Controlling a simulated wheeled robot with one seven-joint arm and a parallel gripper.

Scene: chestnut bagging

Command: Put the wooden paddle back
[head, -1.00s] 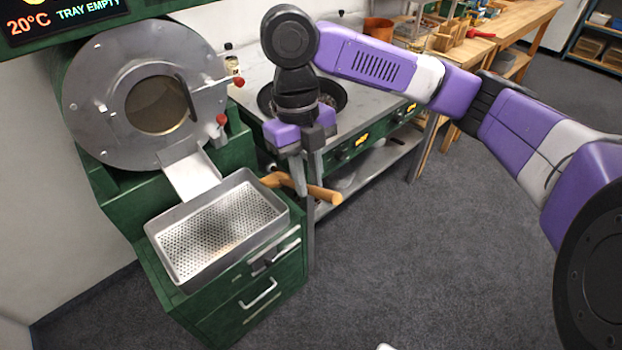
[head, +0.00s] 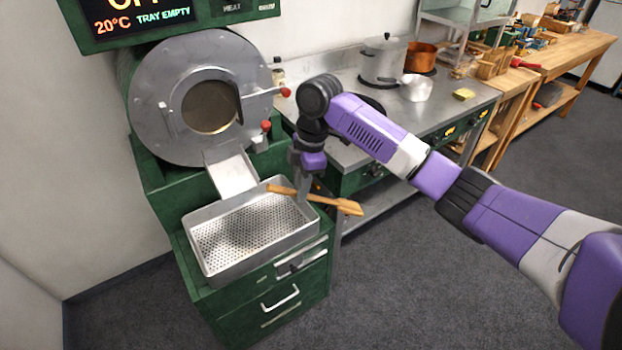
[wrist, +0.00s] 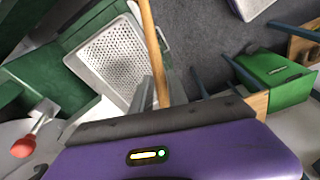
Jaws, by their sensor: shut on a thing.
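The wooden paddle (head: 318,199) is held off the ground, lying nearly level across the picture. One end is over the right rim of the perforated metal tray (head: 197,252). Its flat end points right, beyond the tray, towards the steel counter. My gripper (head: 303,196) points down and is shut on the paddle near its middle. In the wrist view the paddle's shaft (wrist: 151,40) runs up from between my fingers (wrist: 158,97), beside the tray (wrist: 132,91). I cannot tell whether the paddle touches the tray rim.
The green roaster (head: 183,160) with its round steel front and chute (head: 231,172) stands behind the tray. The steel counter (head: 445,118) carries a steel pot (head: 384,62), a copper pot (head: 421,58) and a white bag (head: 416,88). The grey floor (head: 430,290) in front is clear.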

